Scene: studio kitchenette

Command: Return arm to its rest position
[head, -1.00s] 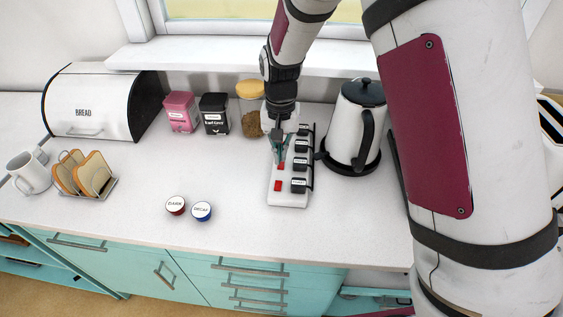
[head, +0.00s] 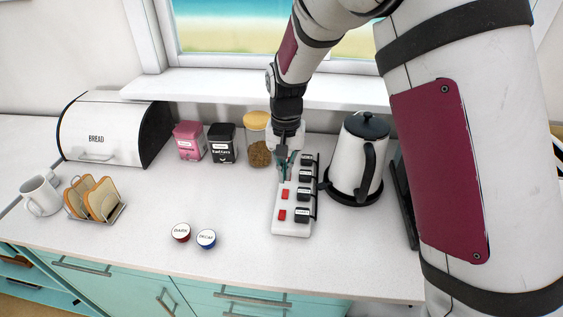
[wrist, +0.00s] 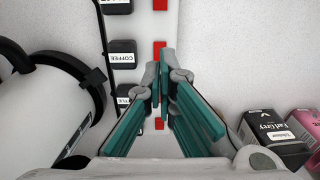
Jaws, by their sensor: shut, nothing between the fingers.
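My gripper (head: 285,170) points down over the far part of a white power strip (head: 291,228) on the counter. Its fingers are shut and empty, and its teal pads show close together in the wrist view (wrist: 161,88). The strip has red switches (head: 282,215) on the left and black labelled plugs (head: 302,215) on the right. In the wrist view one plug (wrist: 121,50) reads "COFFEE". The gripper hides the far end of the strip. I cannot tell whether the fingertips touch it.
A kettle (head: 353,160) on a black base stands right of the strip. A glass jar (head: 258,145), a black tin (head: 222,144) and a pink tin (head: 189,141) stand behind left. Two round pods (head: 181,232), a toast rack (head: 118,213), mug (head: 40,194) and bread bin (head: 105,130) are further left.

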